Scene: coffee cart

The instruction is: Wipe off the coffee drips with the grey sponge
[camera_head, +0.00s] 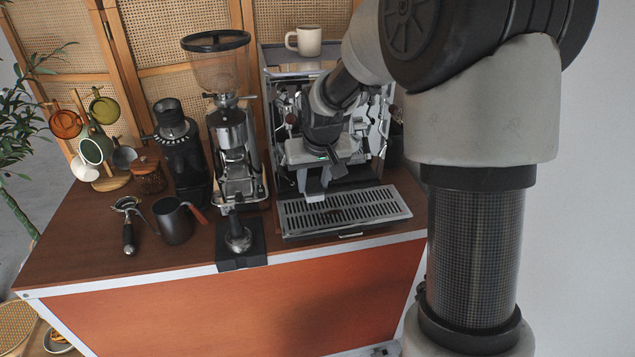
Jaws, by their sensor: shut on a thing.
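My gripper (314,186) points down over the left back part of the espresso machine's drip tray (388,216). It is shut on a small pale grey block at its fingertips, which looks like the grey sponge (315,198). The sponge is at or just above the slotted grate; I cannot tell whether it touches. Faint dark reddish-brown marks, probably coffee drips (336,215), show on the grate just right of and in front of the sponge. My arm hides much of the machine's front.
The espresso machine (376,135) stands behind the tray, with a cup (304,40) on top. Left are a grinder (233,150), a black tamping mat (252,248), a dark pitcher (174,222), a portafilter (129,235) and a mug tree (108,184). The counter's front left is clear.

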